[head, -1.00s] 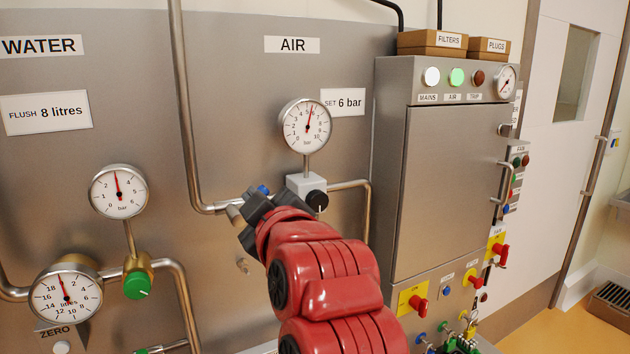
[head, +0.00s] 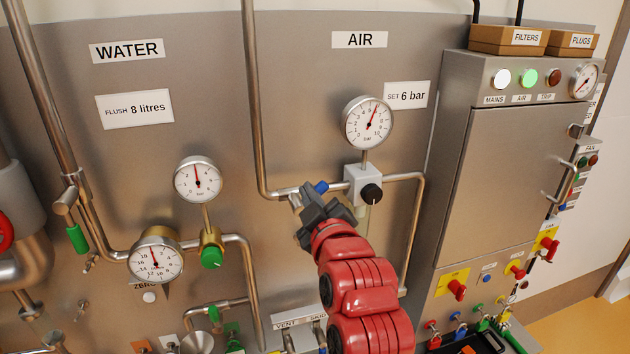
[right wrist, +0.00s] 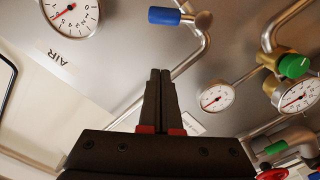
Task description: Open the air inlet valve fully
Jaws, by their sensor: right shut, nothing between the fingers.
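The air line runs across the panel under the AIR label. Its blue lever handle (head: 321,187) shows just above my right gripper (head: 318,203), which hides most of the valve. In the right wrist view the blue handle (right wrist: 165,16) juts left from a silver valve body at a pipe bend. My right gripper (right wrist: 160,75) is shut and empty there, its fingertips a little short of the handle in the picture, with a gap between. The air gauge (head: 368,123) has its needle near 6. The black knob (head: 371,193) sits on the regulator below it. My left gripper is out of view.
The water gauges (head: 198,179) and a green knob (head: 211,257) are left of my right arm. A steel cabinet (head: 500,190) with lamps and red switches stands at right. Pipes run close around the air valve. A "SET 6 bar" sign (head: 406,95) is beside the gauge.

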